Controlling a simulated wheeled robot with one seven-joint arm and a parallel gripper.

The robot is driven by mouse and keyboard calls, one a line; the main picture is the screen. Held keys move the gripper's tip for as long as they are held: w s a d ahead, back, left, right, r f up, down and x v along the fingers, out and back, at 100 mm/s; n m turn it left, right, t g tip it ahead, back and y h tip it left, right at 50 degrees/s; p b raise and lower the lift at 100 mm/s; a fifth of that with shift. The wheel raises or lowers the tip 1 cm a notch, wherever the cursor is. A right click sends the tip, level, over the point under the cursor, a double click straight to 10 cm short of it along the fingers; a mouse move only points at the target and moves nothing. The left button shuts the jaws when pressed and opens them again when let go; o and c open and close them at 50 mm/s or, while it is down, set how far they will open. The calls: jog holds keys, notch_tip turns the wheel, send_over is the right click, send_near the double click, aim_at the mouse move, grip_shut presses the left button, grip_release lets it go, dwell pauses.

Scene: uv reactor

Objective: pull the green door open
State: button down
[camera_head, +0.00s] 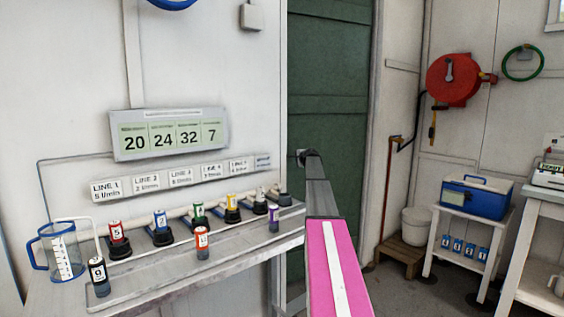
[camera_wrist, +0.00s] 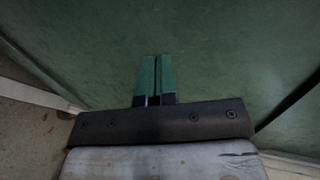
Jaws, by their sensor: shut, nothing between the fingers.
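The green door (camera_head: 330,60) stands in a pale frame in the middle of the head view, its lower part partly hidden by my arm. I cannot tell whether it is ajar. A small dark part, perhaps its handle (camera_head: 301,157), shows at its left side, beside the far end of my arm. In the wrist view, the green door (camera_wrist: 230,50) fills most of the picture. My gripper (camera_wrist: 156,60) is shut and empty, its two fingers side by side in front of the green surface. I cannot tell whether they touch it. No handle shows between them.
A bench (camera_head: 200,255) with numbered bottles and a blue-handled jug (camera_head: 62,255) stands at the left, close to my arm. At the right are a red hose reel (camera_head: 453,80), a white bucket (camera_head: 417,225) and a blue cooler (camera_head: 476,197). Some floor is bare at right.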

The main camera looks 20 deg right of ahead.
jog(key=d+r+x, duration=0.1)
jog(key=x, duration=1.2)
jog(key=shift+w+a, duration=0.4)
jog(key=shift+a, duration=0.1)
